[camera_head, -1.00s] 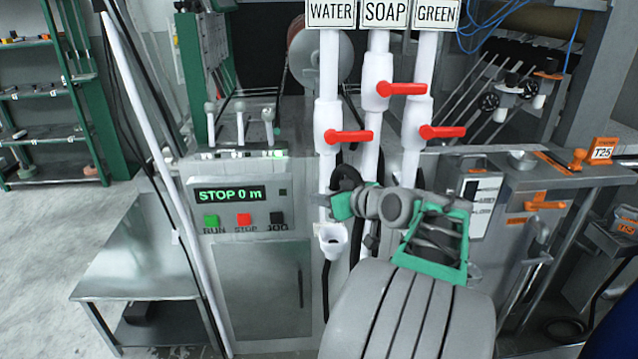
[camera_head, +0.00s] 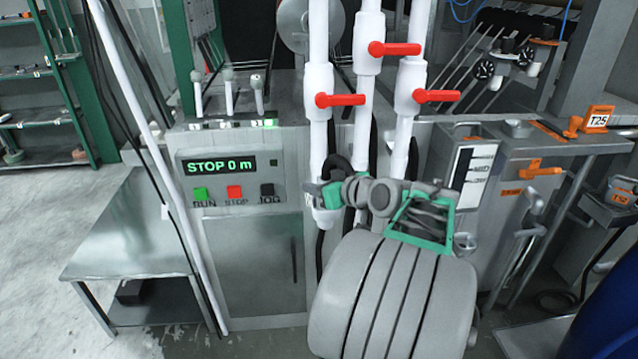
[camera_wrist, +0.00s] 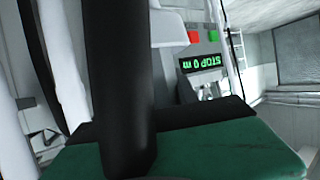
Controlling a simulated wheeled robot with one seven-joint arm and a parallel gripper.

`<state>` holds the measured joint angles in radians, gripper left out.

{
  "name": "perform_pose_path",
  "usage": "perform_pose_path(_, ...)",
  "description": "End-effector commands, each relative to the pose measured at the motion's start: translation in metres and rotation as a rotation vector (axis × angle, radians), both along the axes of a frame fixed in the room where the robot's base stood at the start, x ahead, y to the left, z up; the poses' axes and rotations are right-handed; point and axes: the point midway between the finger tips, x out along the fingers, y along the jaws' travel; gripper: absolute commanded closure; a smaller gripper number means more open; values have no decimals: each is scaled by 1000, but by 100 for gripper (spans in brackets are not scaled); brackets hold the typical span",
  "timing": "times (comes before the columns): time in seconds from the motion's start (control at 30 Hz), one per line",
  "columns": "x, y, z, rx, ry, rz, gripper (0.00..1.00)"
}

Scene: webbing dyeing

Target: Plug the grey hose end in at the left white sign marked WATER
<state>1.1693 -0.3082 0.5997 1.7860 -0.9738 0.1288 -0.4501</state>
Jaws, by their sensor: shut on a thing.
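The WATER sign is out of view now. Its pipe is the left white pipe (camera_head: 318,115) with a red lever, and a white cup-like outlet (camera_head: 326,220) sits at its lower end. My gripper (camera_head: 325,190) is at that lower end, in front of the pipe and just above the cup. It is shut on the dark grey hose end (camera_wrist: 120,80), which stands between the green finger pads in the wrist view. A dark hose loop (camera_head: 338,165) shows above my gripper. My gripper partly hides the cup, and I cannot tell whether the hose end touches it.
Two more white pipes with red levers (camera_head: 395,49) (camera_head: 436,96) stand close on the right. A control box reading STOP 0 m (camera_head: 228,180) is on the left. A metal table (camera_head: 130,225) stands farther left, with clear floor beyond.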

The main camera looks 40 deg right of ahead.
Motion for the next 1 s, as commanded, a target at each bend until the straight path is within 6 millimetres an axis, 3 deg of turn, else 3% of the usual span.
perform_pose_path(0.37,0,0,-6,-1,-1,0,100)
perform_pose_path(0.4,0,0,-6,-1,-1,0,62)
perform_pose_path(0.7,0,0,-6,0,0,0,39)
perform_pose_path(1.0,-5,0,-5,1,1,-1,39)
